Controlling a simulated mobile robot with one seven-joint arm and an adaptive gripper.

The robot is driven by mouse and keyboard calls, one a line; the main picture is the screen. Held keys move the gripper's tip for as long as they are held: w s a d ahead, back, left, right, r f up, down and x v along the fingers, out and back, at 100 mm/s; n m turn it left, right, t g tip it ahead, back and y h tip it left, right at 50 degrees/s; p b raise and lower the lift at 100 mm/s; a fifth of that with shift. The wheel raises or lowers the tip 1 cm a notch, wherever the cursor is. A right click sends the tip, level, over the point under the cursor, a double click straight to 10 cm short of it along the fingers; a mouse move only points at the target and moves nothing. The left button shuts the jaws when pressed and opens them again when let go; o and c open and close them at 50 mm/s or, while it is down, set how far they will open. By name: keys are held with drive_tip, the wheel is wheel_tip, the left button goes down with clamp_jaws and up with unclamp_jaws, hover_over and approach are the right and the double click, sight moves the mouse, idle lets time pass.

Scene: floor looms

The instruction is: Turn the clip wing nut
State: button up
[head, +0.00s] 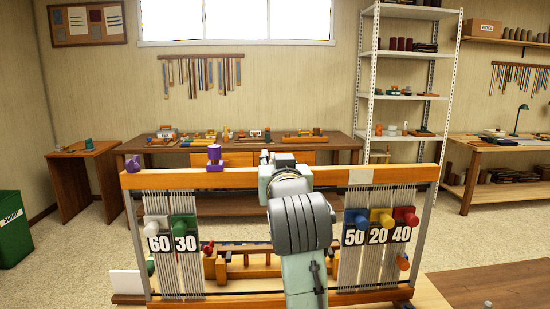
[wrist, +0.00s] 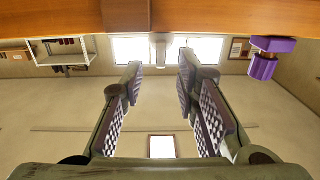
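A purple clip (head: 215,167) sits on the loom's top wooden beam (head: 235,179), left of my arm, with a purple knob-like nut (head: 214,151) on top. Another purple piece (head: 132,163) is at the beam's left end. In the wrist view, which looks upside down, the clip (wrist: 273,44) and its nut (wrist: 262,67) are at the upper right, beside the beam (wrist: 200,16). My gripper (wrist: 160,75) is open and empty, with its fingers well apart. It is to one side of the clip, not touching it. In the head view my arm mostly hides the gripper.
Hanging weights labelled 60 and 30 (head: 172,244) are at the loom's left; 50, 20 and 40 (head: 378,236) are at its right. A workbench (head: 330,141) and a metal shelf (head: 408,97) stand behind. A green bin (head: 10,228) is far left.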

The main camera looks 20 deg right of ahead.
drive_tip(key=v, duration=0.6)
drive_tip(key=shift+s, duration=0.2)
